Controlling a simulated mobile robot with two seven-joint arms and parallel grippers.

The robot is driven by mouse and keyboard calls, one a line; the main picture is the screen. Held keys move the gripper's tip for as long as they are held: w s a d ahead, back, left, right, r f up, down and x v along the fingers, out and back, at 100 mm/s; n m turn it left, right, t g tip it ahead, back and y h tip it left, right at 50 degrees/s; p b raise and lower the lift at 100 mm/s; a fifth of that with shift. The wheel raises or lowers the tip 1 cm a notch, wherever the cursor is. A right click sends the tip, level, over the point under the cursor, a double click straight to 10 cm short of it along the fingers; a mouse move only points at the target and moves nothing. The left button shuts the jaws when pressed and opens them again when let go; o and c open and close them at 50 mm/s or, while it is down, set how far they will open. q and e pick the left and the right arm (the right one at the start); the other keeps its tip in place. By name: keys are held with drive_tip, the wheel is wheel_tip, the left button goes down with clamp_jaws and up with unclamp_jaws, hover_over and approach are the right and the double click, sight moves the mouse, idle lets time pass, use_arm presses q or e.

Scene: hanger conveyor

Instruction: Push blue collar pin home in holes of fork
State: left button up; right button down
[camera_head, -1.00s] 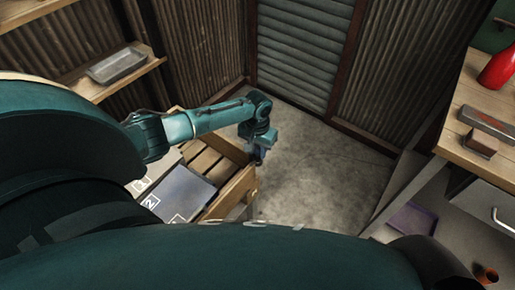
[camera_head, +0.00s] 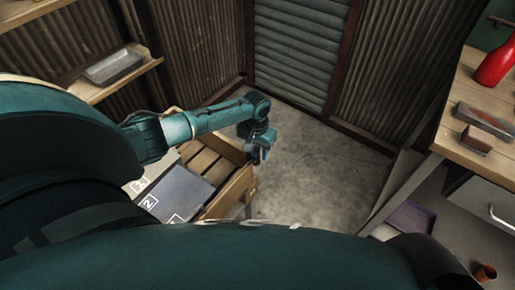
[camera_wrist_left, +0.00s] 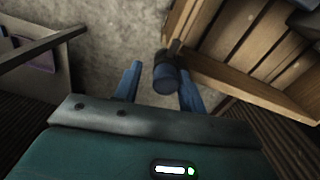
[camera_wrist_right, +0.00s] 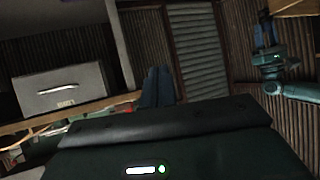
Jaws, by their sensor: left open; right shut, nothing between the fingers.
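In the left wrist view my left gripper (camera_wrist_left: 157,88) is open, with one blue finger on each side of the blue collar pin (camera_wrist_left: 165,76). The pin's round blue end faces the camera, and a clear gap shows between it and the left finger. A narrower dark part (camera_wrist_left: 175,46) shows behind the collar, close to the wooden crate's edge; I cannot tell whether it is the pin's shank or the fork. The fork's holes are hidden. In the head view my left gripper (camera_head: 259,155) hangs beside the crate. My right gripper (camera_wrist_right: 158,86) is shut and empty, away from the pin.
A workbench (camera_head: 459,131) with a red bottle (camera_head: 496,64) is at the right. A shelf with a metal tray (camera_head: 114,66) is at the left. The floor (camera_head: 315,180) between them is clear.

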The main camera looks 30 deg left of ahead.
use_arm(q)
drive_tip(key=shift+s+a+f, duration=0.25)
drive_tip(key=shift+a+f, duration=0.05)
drive_tip(key=shift+a, duration=0.3)
use_arm(e)
drive_tip(key=shift+f, duration=0.15)
use_arm(q)
drive_tip(key=shift+r, duration=0.65)
wheel_tip(320, 180, up, 12)
drive_tip(key=d+p, duration=0.1)
drive_tip(key=shift+w+r, duration=0.2)
drive_tip(key=shift+r, duration=0.05)
use_arm(e)
drive_tip(key=shift+m+g+h, duration=0.4)
drive_tip(key=shift+g+h, duration=0.1)
drive_tip(key=shift+g, duration=0.1)
drive_tip(key=f, duration=0.1)
drive_tip(key=d+f, duration=0.2)
drive_tip(key=f, duration=0.1)
drive_tip(key=shift+s, duration=0.4)
